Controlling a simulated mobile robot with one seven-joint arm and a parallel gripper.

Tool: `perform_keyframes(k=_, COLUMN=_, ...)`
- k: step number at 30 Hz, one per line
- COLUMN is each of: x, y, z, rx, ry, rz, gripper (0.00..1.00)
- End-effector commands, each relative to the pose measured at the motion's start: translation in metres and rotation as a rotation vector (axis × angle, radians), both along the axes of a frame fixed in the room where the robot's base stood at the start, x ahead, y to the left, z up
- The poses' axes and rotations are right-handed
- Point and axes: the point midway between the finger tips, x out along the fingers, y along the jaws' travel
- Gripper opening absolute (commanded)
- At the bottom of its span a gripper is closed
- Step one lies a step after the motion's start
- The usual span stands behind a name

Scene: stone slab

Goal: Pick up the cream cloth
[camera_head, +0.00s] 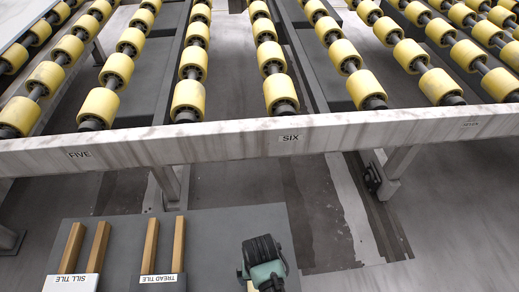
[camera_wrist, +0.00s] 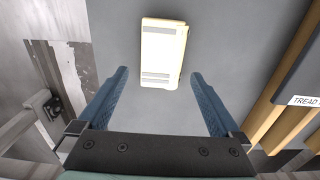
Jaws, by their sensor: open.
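The cream cloth (camera_wrist: 163,50) shows in the wrist view as a flat, folded, roughly rectangular piece with two greyish bands. It lies on a grey surface (camera_wrist: 225,30). My gripper (camera_wrist: 159,73) is open, with its two blue fingers apart and nothing between them that I can see held. The cloth appears just beyond the fingertips, roughly centred between them. In the head view my gripper's wrist part is at the bottom edge, over the grey surface, and its fingers are not clearly visible. The cloth is mostly hidden or out of frame there.
Wooden strips (camera_head: 150,245) stand left of my arm, with labels "SILL TILE" (camera_head: 70,283) and "TREAD TILE" (camera_head: 158,280). A pale rail (camera_head: 220,140) crosses the view behind, fronting rows of yellow rollers (camera_head: 188,98). Open floor (camera_head: 325,210) lies right of the grey surface.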

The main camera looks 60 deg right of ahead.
Motion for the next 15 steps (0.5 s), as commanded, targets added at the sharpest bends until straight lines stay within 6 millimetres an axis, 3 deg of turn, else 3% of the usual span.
perform_keyframes(k=9, x=-0.002, y=0.006, z=-0.042, rx=0.000, ry=0.000, rz=0.000, gripper=1.00)
perform_keyframes(k=15, x=-0.001, y=0.005, z=-0.053, rx=-0.002, ry=-0.001, rz=0.001, gripper=1.00)
